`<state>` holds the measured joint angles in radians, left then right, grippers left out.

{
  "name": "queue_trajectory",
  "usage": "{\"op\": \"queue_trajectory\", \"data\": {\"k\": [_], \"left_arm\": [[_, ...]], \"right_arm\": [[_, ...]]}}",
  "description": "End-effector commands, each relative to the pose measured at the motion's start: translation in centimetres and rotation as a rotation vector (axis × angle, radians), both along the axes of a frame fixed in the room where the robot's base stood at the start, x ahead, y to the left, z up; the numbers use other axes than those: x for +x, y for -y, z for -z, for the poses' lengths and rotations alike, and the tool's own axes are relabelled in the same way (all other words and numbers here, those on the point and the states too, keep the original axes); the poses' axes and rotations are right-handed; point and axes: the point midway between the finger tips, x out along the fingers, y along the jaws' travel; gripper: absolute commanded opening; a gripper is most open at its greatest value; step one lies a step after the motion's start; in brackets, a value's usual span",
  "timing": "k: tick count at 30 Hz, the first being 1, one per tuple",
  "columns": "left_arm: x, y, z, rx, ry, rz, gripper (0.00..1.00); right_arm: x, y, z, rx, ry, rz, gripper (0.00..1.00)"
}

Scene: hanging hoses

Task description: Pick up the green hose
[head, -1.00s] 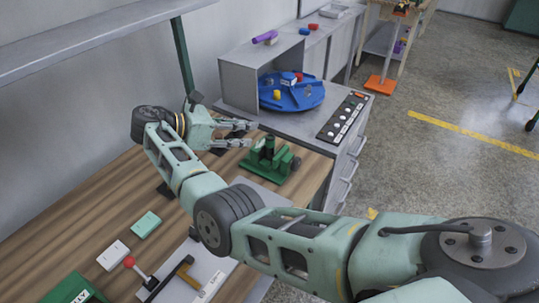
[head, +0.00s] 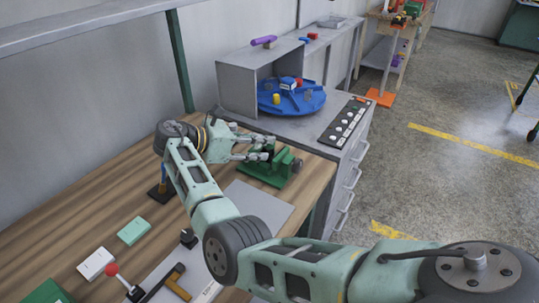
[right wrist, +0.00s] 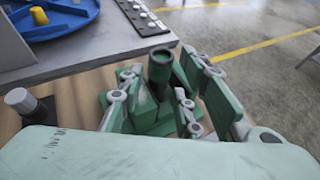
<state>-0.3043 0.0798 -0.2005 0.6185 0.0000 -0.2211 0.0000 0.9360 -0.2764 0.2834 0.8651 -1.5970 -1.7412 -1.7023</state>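No long hose shows clearly. A dark green upright cylinder (right wrist: 160,72) stands on a green stand (head: 265,175) at the table's right end; I cannot tell whether it is the green hose. My right gripper (head: 266,149) reaches it from the left, its fingers on either side of the cylinder. In the right wrist view the fingers look open, with gaps beside the cylinder, and contact is not clear. The gripper partly hides the cylinder in the head view. My left gripper is not in view.
A blue round tray (head: 292,98) with small blocks sits on the grey cabinet behind, beside a button panel (head: 344,122). A teal block (head: 134,230), a white block (head: 96,263) and a red-knobbed lever (head: 113,270) are nearer. A shelf (head: 70,35) hangs over the left.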

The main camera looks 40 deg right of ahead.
Motion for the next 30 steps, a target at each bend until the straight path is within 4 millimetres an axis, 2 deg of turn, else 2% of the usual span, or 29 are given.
{"op": "queue_trajectory", "data": {"k": [1, 4, 11, 22, 30], "left_arm": [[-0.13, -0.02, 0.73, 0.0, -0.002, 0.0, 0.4], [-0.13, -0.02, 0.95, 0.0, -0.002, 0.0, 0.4], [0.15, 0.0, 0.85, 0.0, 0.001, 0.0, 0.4], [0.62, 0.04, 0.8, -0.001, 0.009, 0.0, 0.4], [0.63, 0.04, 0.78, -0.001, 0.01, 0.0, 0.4]], "right_arm": [[-0.13, 0.65, 0.66, 0.0, 0.0, 0.002, 0.31], [-0.19, 1.37, 0.77, 0.0, 0.001, -0.001, 0.31], [-0.2, 1.55, 0.65, 0.0, 0.0, -0.001, 0.31], [-0.2, 1.52, 0.67, 0.0, 0.0, -0.001, 0.01], [-0.2, 1.52, 0.64, 0.0, 0.0, -0.001, 0.0]]}}
